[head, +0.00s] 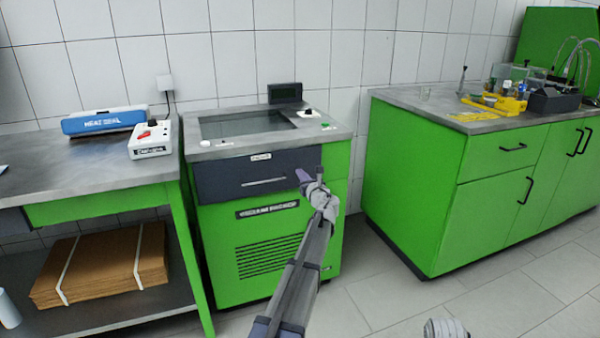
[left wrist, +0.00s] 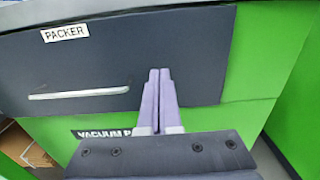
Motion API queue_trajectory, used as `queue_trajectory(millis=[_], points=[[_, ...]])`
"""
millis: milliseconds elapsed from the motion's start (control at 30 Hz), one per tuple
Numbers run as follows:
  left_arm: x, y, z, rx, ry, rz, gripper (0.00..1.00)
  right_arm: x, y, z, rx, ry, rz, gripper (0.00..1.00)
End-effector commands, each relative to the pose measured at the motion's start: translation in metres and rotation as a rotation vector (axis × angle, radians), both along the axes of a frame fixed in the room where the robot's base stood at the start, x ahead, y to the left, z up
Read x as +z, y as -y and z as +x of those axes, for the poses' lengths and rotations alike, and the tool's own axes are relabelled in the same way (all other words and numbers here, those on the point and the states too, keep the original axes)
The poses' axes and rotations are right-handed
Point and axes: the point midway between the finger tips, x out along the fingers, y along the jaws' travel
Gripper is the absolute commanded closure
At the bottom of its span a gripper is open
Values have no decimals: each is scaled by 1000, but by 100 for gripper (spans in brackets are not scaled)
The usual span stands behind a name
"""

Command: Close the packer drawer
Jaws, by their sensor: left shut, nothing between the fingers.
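The packer drawer (head: 225,180) is the dark front with a pale bar handle in the upper part of the green vacuum packer (head: 222,235). It looks nearly flush with the cabinet; I cannot tell if a small gap remains. In the left wrist view the drawer front (left wrist: 190,40) fills the upper part, with a PACKER label and the handle at left. My left gripper (head: 302,176) is shut and empty, its purple fingers in front of the drawer's right part, right of the handle. The fingers also show in the left wrist view (left wrist: 160,75). I cannot tell whether they touch it.
A bench (head: 80,165) with a blue heat sealer (head: 104,121) and a white box (head: 150,140) stands at left. Cardboard (head: 105,268) lies on its lower shelf. A green counter (head: 410,185) stands at right. The floor in front of the packer is clear.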

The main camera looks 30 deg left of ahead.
Motion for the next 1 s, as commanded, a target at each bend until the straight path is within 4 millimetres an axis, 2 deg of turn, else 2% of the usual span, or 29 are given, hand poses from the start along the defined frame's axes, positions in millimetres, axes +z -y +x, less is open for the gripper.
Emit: queue_trajectory(millis=[33,100,400,600,1000], points=[[0,12,-13,-3,1,-1,100,0,0,0,0,0,0,75],[0,25,-25,-2,0,-1,100,0,0,0,0,0,0,75],[-1,67,-60,-2,0,-3,100,-1,0,0,0,0,0,75],[-1,79,-69,-2,1,-3,100,-1,0,0,0,0,0,75],[-2,82,-71,1,5,-12,100,-1,0,0,0,0,0,75]])
